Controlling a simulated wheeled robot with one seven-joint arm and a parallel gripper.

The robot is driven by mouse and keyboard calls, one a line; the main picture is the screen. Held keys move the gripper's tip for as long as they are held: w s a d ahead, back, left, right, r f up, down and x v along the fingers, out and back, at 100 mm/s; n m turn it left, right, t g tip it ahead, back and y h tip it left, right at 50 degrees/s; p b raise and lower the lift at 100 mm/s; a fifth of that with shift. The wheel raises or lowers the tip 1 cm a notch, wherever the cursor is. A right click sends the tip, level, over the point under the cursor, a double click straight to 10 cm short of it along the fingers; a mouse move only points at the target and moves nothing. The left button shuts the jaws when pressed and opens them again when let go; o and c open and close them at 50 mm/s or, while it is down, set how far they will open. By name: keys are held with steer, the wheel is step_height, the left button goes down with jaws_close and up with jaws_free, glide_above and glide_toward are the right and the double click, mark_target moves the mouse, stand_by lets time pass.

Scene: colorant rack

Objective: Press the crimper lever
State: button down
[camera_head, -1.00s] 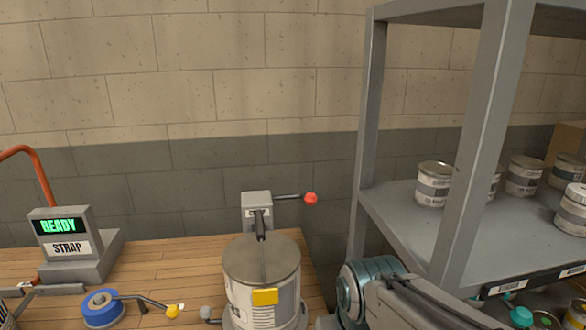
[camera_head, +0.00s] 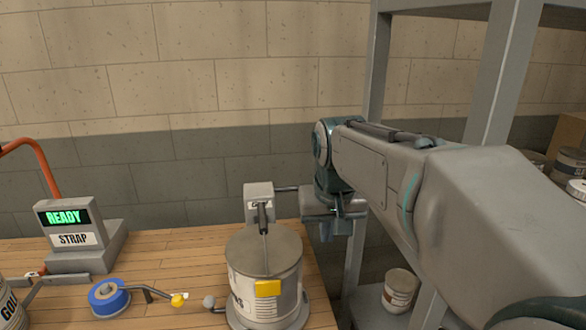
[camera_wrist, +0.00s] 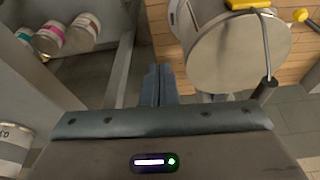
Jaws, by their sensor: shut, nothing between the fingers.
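The crimper (camera_head: 258,194) is a grey housing behind a large lidded can on the wooden bench. Its lever (camera_head: 287,189) is a thin dark rod running right from the housing. The rod's outer end and red knob are hidden behind my gripper in the head view. My gripper (camera_head: 330,230) points down just right of the crimper, and its fingers are shut and empty. I cannot tell whether it touches the lever. In the wrist view the shut fingers (camera_wrist: 158,84) are left of the can's round lid (camera_wrist: 240,55); the red knob does not show there.
The can (camera_head: 264,290) carries a yellow tag. A blue roll (camera_head: 107,298) and a strap unit with a READY screen (camera_head: 67,218) stand to the left. A grey shelf post (camera_head: 495,80) and a can (camera_head: 400,290) are close on the right by my arm.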

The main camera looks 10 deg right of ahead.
steer(key=w+d+r+m+p, duration=0.1)
steer(key=w+d+r+p, duration=0.1)
steer(key=w+r, duration=1.2)
steer(key=w, duration=0.3)
steer(key=shift+w+d+r+t+y+p, duration=0.2)
steer(key=shift+w+r+t+y+p, duration=0.1)
steer(key=shift+t+y+p, duration=0.1)
steer(key=shift+a+f, duration=0.2)
steer(key=shift+f, duration=1.75)
steer(key=shift+a+f, duration=0.15)
steer(key=shift+f, duration=1.8)
steer(key=shift+a+f, duration=0.2)
steer(key=shift+f, duration=1.75)
steer(key=shift+f+b, duration=0.1)
steer(key=shift+b, duration=0.4)
